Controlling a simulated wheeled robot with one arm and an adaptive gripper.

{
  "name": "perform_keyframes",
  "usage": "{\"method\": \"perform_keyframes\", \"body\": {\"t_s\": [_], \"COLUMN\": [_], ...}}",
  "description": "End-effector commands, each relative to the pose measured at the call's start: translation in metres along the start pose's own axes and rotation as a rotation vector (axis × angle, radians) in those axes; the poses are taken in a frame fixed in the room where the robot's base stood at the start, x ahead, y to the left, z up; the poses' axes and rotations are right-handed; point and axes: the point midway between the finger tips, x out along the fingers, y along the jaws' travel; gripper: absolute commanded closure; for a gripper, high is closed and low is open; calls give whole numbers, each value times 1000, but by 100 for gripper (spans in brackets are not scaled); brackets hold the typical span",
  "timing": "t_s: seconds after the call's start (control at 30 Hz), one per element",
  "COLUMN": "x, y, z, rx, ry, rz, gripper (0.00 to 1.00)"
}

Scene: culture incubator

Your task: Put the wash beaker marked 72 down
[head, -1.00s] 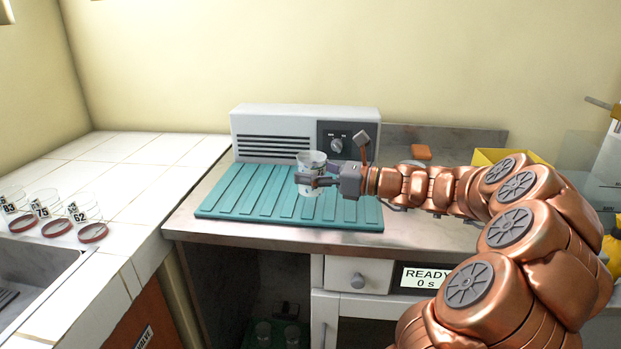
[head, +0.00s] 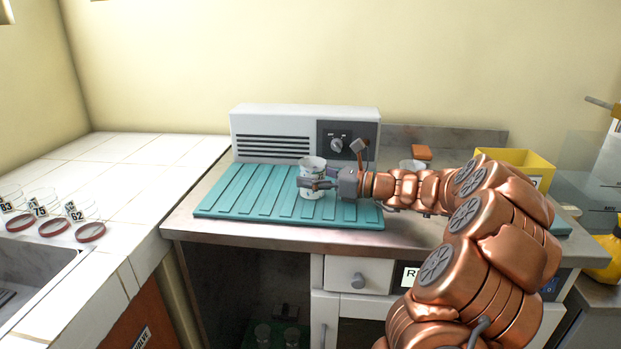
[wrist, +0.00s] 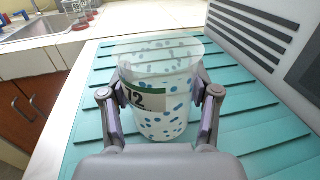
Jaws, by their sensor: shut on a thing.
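The wash beaker (head: 312,167) is a clear cup with blue dots and a label; in the wrist view the beaker (wrist: 160,75) shows a label whose visible part ends in 2. My gripper (head: 312,184) is shut on the beaker's sides, and its fingers (wrist: 160,98) show on both sides of it in the wrist view. The beaker is upright over the teal ribbed mat (head: 235,192). Its base is partly hidden, and I cannot tell whether it touches the mat.
A white unit with a dial (head: 270,130) stands behind the mat. Beakers marked 62 (head: 84,222), 75 (head: 45,215) and 83 (head: 12,210) stand on the tiled counter at left. A yellow bin (head: 515,168) is at right. The mat's left part is clear.

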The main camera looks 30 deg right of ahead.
Motion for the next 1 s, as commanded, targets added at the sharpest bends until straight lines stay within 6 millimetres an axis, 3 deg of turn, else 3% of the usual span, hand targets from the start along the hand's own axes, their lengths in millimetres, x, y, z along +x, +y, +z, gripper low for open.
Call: {"method": "perform_keyframes", "body": {"t_s": [0.27, 0.3, 0.5, 0.9, 1.0], "x": [0, 0, 0, 0, -10], "y": [0, 0, 0, 0, -1], "z": [-3, -3, -3, 0, 1], "rx": [1, 0, 1, 0, 0], "ry": [-1, 0, 0, 0, 0], "rz": [1, 1, 1, 0, -2], "gripper": [74, 35, 14, 14, 14]}}
